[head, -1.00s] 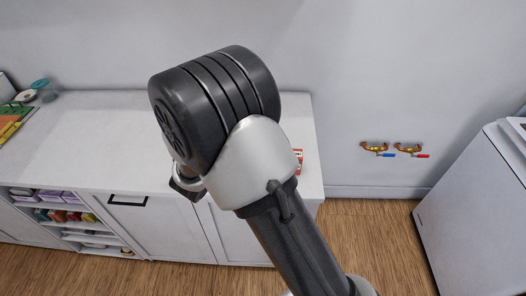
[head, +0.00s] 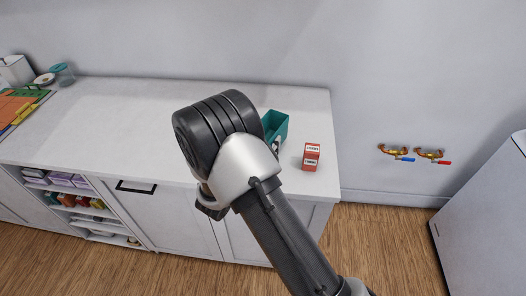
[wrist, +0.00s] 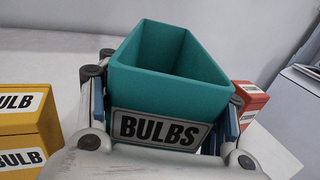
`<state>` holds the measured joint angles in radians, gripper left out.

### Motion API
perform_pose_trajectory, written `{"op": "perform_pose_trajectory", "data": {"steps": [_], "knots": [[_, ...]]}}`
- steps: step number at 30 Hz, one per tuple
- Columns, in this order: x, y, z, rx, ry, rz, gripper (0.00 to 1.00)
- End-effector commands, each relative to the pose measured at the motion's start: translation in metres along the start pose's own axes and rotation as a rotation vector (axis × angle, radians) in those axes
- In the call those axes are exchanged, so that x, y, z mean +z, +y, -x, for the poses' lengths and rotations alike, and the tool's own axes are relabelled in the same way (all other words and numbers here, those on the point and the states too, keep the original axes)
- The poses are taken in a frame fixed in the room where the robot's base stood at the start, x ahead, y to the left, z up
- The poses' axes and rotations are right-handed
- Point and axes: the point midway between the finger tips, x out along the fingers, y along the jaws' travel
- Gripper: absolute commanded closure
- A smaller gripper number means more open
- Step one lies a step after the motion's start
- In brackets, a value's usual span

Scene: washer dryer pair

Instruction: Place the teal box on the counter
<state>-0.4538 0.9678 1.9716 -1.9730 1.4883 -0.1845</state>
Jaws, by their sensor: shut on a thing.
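The teal box (head: 277,124) is open-topped and shows just right of my arm's end, over the right part of the white counter (head: 90,125). In the wrist view the teal box (wrist: 165,85) is upright with its black-on-white "BULBS" label facing me. My gripper (wrist: 165,118) has one finger on each side of it and is shut on it.
Yellow boxes (wrist: 25,130) labelled "BULB" are at the left in the wrist view. The wall is behind. The counter's left middle is clear, with a coloured board (head: 17,105) at far left.

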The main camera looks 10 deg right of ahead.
Motion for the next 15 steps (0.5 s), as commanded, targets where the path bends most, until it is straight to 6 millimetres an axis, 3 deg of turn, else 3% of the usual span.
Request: {"op": "perform_pose_trajectory", "data": {"steps": [6,15], "knots": [[-0.035,0.000,0.000,0.000,0.001,0.003,0.67],[-0.037,0.000,0.000,0.000,0.001,0.001,0.67]]}}
